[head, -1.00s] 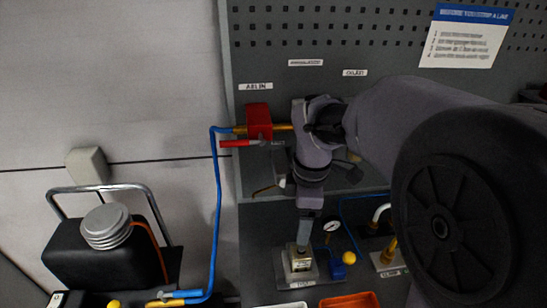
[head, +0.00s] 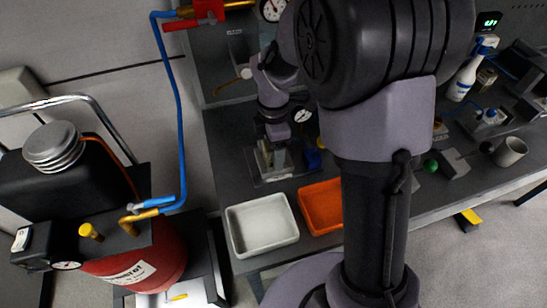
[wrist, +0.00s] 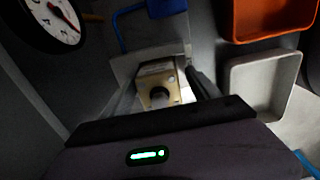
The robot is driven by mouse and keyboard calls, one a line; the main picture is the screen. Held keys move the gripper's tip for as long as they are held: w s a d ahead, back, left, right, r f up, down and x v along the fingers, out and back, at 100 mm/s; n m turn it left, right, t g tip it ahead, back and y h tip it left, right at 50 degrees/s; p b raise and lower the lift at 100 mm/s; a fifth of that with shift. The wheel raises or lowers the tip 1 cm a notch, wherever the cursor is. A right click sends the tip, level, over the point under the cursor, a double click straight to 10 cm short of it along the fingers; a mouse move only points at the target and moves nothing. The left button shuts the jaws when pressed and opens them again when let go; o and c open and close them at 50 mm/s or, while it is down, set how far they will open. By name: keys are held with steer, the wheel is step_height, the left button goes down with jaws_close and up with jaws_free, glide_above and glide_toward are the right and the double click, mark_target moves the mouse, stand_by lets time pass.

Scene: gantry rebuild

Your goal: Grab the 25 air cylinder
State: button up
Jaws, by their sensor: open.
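A small beige, metal-edged block with a dark round rod end, probably the air cylinder, shows in the wrist view (wrist: 158,78). It sits on a grey base plate (head: 273,179) on the dark bench. I cannot read a 25 on it. My gripper (head: 271,143) is pointed down right over this block. In the wrist view, my gripper (wrist: 162,92) is open, with one finger on each side of the block. Whether the fingers touch it I cannot tell. My wrist hides the block's near part there, and my gripper hides its top in the head view.
A white tray (head: 234,245) and an orange tray (head: 309,222) stand close by at the bench's front edge. A round gauge (wrist: 46,20) and a blue part (wrist: 166,8) are near the block. A red tank (head: 165,262) with a blue hose (head: 177,105) stands left.

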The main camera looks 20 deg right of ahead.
jaws_close()
stand_by(0.3)
steer(key=shift+r, duration=0.1)
